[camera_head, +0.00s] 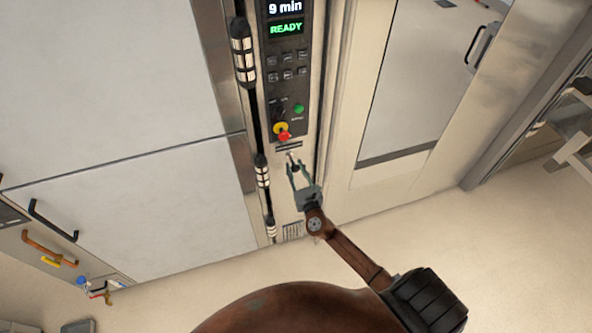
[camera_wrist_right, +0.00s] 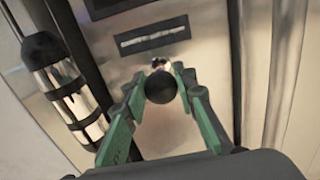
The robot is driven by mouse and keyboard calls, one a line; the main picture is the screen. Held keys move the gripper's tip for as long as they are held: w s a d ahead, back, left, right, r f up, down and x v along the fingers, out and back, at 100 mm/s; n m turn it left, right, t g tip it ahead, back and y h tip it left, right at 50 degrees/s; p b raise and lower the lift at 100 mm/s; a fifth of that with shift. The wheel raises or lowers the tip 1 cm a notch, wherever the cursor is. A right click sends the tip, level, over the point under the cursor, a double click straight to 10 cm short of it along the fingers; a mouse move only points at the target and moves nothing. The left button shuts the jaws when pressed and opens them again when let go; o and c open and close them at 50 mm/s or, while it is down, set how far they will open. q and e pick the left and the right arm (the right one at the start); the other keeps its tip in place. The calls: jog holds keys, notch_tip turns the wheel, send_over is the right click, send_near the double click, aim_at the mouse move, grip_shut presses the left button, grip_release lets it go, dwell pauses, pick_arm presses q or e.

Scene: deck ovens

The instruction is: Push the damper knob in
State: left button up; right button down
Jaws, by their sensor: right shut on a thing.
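My right gripper (camera_head: 297,172) reaches up to the panel from below. In the right wrist view its green-sided fingers (camera_wrist_right: 160,92) stand on both sides of the knob and are shut on it. The stem shows just beyond the ball, between the knob and the panel. My left gripper is not in view.
The control panel (camera_head: 287,70) reads 9 min and READY, with a red and yellow emergency button (camera_head: 283,133) just above the knob. A dark vertical rail with metal sleeves (camera_wrist_right: 62,85) stands close left of my right gripper. Clear floor (camera_head: 440,240) lies to the right.

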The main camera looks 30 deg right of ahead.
jog(key=shift+x, duration=1)
jog(key=c, duration=1.6)
grip_release()
jog(key=v, duration=1.2)
jog(key=shift+o, duration=0.3)
